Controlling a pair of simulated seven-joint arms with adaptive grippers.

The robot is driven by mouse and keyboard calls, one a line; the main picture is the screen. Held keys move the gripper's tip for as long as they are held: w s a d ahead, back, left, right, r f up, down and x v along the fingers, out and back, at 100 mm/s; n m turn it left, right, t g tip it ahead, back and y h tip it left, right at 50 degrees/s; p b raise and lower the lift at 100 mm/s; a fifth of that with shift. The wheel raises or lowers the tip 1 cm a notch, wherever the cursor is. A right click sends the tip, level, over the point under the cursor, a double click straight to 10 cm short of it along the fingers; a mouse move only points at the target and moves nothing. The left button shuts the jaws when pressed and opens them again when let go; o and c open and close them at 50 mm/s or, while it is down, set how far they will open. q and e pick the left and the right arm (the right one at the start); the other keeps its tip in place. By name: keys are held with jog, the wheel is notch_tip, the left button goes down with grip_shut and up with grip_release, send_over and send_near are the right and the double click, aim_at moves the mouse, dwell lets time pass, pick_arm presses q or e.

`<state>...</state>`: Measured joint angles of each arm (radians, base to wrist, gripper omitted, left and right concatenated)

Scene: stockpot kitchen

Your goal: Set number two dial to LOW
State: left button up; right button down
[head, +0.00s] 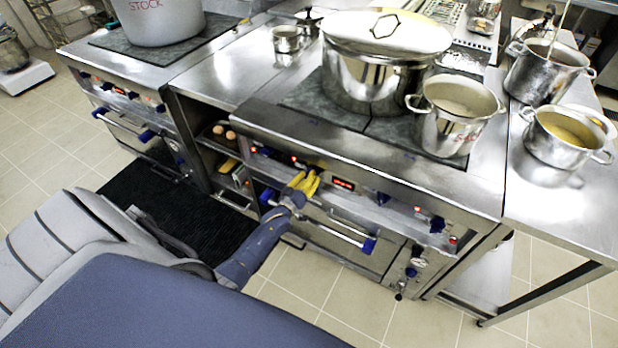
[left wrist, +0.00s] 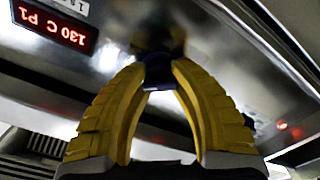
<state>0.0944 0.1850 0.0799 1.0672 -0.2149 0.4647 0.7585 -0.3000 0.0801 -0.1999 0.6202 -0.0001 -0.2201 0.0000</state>
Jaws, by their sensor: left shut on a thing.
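My left gripper (head: 308,182) has yellow fingers and is at the front control panel (head: 402,208) of the right-hand stove. In the left wrist view its yellow fingers (left wrist: 158,82) close at their tips on a dark blue dial (left wrist: 157,72). In the head view the fingers mostly hide this dial. Its number and LOW mark cannot be read. Other blue dials sit along the panel, one to the right (head: 383,198) and one farther right (head: 436,224). My right gripper is not in view.
A red display (left wrist: 55,26) beside the held dial appears upside down and reads 130 C P1. An oven handle (head: 340,230) runs below the panel. A large lidded pot (head: 370,78) and a smaller pot (head: 455,125) stand on the stove top. Tiled floor (head: 345,295) lies in front.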

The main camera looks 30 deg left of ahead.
pick_arm(q)
grip_shut()
jog(key=shift+m, duration=0.4)
jog(key=m, duration=0.4)
jog(key=shift+m, duration=0.3)
jog(key=m, duration=0.5)
jog(key=shift+m, duration=0.4)
jog(key=o, duration=1.1)
grip_release()
